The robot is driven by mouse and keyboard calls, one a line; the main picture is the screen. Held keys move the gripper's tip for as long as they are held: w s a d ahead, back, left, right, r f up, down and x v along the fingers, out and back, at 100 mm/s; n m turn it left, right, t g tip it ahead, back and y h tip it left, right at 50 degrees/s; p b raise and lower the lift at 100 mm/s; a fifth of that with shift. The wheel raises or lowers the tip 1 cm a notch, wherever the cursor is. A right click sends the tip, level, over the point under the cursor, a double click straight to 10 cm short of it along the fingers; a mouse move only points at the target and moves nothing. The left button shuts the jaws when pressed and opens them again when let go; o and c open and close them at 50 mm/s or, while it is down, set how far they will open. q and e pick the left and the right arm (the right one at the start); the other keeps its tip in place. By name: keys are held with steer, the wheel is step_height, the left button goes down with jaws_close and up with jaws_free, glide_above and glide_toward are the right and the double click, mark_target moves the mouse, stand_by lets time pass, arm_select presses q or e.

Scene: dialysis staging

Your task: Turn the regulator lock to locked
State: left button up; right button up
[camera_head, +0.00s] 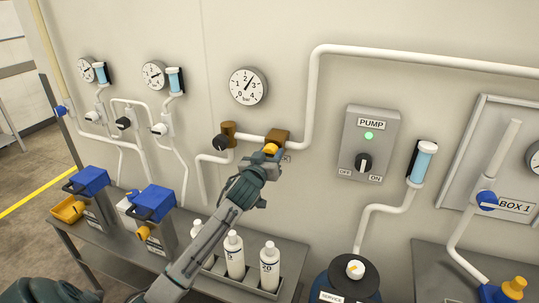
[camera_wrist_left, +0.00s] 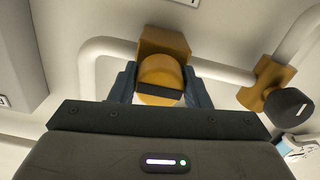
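The yellow knob (camera_head: 271,149), which I take for the regulator lock, sits on a brass block (camera_head: 281,136) on the white wall pipe. In the left wrist view the rounded knob (camera_wrist_left: 160,76) has a dark band across its near face. My left gripper (camera_head: 268,160) reaches up to it from below. In the left wrist view the left gripper's fingers (camera_wrist_left: 160,92) are on both sides of the knob and appear to touch it. A small label beside the block is partly hidden and unreadable. My right gripper is out of view.
A brass regulator with a black knob (camera_head: 221,142) is left of the lock, below a pressure gauge (camera_head: 248,86). A pump switch box (camera_head: 369,143) with a green light is to the right. White bottles (camera_head: 234,255) stand in a tray below my arm.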

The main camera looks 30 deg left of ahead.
arm_select(q)
steer(key=n+b, duration=0.3)
steer(key=shift+f, duration=0.1)
steer(key=n+b, duration=0.3)
steer(key=n, duration=0.3)
steer(key=shift+d+b, duration=0.1)
steer(key=shift+b, duration=0.25)
steer(key=n+b, duration=0.3)
steer(key=n, duration=0.3)
steer(key=shift+b, duration=0.4)
steer(key=shift+r+n+b, duration=0.2)
steer(key=shift+n+b, duration=0.35)
steer(key=shift+n, duration=0.45)
steer(key=shift+r+n, duration=0.1)
steer(key=shift+n, duration=0.4)
steer(key=shift+b, duration=0.3)
steer(key=o, duration=1)
